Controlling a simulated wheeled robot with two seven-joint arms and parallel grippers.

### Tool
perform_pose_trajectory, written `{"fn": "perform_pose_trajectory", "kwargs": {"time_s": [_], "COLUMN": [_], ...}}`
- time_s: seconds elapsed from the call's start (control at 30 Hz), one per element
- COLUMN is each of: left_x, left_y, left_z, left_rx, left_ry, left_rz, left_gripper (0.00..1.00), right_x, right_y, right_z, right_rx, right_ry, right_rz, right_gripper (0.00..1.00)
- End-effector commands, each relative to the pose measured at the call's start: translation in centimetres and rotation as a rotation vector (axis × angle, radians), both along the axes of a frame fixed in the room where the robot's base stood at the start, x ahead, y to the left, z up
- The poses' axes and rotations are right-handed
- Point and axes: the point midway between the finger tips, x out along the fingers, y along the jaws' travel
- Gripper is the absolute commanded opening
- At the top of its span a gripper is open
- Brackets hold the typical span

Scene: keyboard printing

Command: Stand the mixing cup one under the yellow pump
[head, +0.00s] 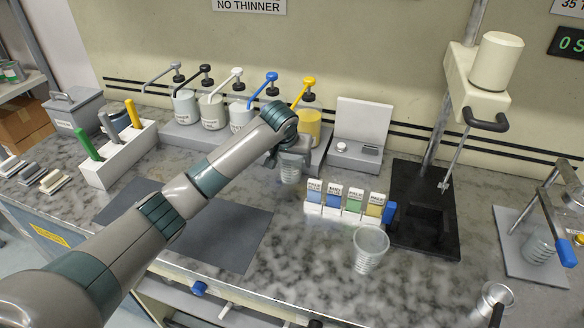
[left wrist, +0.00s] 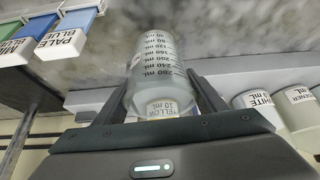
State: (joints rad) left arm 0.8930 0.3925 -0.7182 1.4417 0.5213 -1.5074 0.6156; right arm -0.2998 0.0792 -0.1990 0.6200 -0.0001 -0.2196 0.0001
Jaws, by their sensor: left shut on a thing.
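My left gripper (head: 288,154) is shut on a clear graduated cup (head: 290,174), which looks upright. In the left wrist view the cup (left wrist: 158,62) sits between the two fingers (left wrist: 160,88), with mL marks on its wall. The yellow pump (head: 308,124) has a yellow head and spout and stands at the right end of the pump row. The cup is in front of and slightly left of this pump. The yellow pump's label (left wrist: 153,107) shows past the cup in the left wrist view. I cannot tell whether the cup touches the counter. My right gripper is not in view.
White, blue and other pumps (head: 240,115) stand left of the yellow one. A rack of labelled packs (head: 345,213) and another clear cup (head: 369,252) are to the right, near a black stirrer stand (head: 420,240). A dark mat (head: 225,240) lies flat in front.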

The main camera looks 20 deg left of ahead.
Motion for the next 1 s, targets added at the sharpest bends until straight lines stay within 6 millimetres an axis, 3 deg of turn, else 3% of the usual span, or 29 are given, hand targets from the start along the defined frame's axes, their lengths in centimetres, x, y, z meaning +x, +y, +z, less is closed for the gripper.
{"fn": "perform_pose_trajectory", "kwargs": {"time_s": [0.17, 0.47, 0.87, 0.9, 0.97, 1.0], "left_x": [0.0, -0.1, -0.1, -0.1, -0.1, -0.1], "left_y": [0.0, 0.1, 0.0, 0.0, 0.0, 0.0], "left_z": [-0.4, -3.3, -3.8, -3.8, -3.8, -3.8], "left_rx": [0.001, 0.001, 0.000, 0.000, 0.000, 0.000], "left_ry": [0.001, 0.000, 0.000, 0.000, 0.000, 0.000], "left_rz": [0.000, 0.000, 0.000, 0.000, 0.000, 0.000], "left_gripper": [0.41, 0.41, 0.41, 0.69, 0.83, 0.83], "right_x": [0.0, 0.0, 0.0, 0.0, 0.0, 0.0], "right_y": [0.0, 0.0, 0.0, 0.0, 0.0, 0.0], "right_z": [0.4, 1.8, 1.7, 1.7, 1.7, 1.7], "right_rx": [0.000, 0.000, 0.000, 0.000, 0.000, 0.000], "right_ry": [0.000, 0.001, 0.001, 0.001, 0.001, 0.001], "right_rz": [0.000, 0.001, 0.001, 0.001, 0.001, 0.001], "right_gripper": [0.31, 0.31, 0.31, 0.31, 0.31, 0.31]}}
